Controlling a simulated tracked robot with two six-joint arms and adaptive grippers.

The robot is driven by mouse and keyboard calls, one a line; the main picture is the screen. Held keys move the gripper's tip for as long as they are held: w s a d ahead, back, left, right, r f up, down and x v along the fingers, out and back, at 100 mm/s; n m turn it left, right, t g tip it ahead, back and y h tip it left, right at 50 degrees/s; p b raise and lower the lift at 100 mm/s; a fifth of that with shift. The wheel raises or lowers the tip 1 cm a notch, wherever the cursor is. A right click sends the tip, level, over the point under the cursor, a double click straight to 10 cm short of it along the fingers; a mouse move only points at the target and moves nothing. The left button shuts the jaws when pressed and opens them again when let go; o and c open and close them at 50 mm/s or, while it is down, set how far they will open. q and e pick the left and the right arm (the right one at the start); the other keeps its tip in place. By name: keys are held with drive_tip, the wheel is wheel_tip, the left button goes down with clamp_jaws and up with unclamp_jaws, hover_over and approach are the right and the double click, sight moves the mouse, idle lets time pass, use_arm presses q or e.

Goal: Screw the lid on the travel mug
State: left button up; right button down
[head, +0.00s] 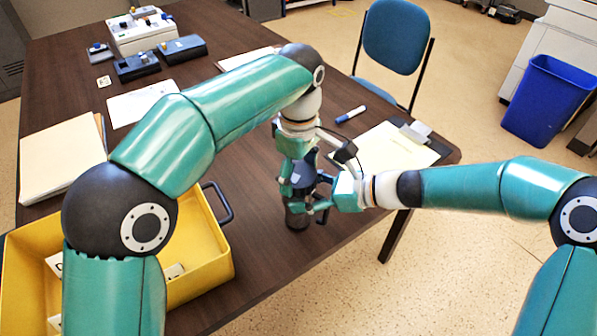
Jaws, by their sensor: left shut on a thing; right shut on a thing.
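The dark travel mug (297,217) stands upright on the brown table near its right edge. My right gripper (318,206) reaches in from the right and is shut on the mug's side. My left gripper (300,176) points down from above and is shut on the dark lid at the top of the mug. The fingers cover much of the lid and the mug's upper part, so I cannot tell whether the lid sits flush.
A yellow bin (205,262) with a dark handle is at the front left. A folder stack (62,155), papers (143,102), a blue marker (351,114) and a clipboard (392,150) lie around. A blue chair (396,40) stands behind the table.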

use_arm(q)
drive_tip(key=m, duration=0.6)
drive_tip(key=shift+a+f+m, duration=0.1)
drive_tip(key=shift+f+m, duration=0.05)
drive_tip(key=shift+m, duration=0.25)
drive_tip(key=m, duration=1.8)
drive_tip(key=shift+f+m, duration=0.1)
drive_tip(key=shift+m, duration=0.3)
drive_tip(key=m, duration=0.3)
drive_tip(key=o, duration=1.2)
drive_tip(key=shift+w, duration=0.1)
drive_tip(key=shift+o, duration=0.2)
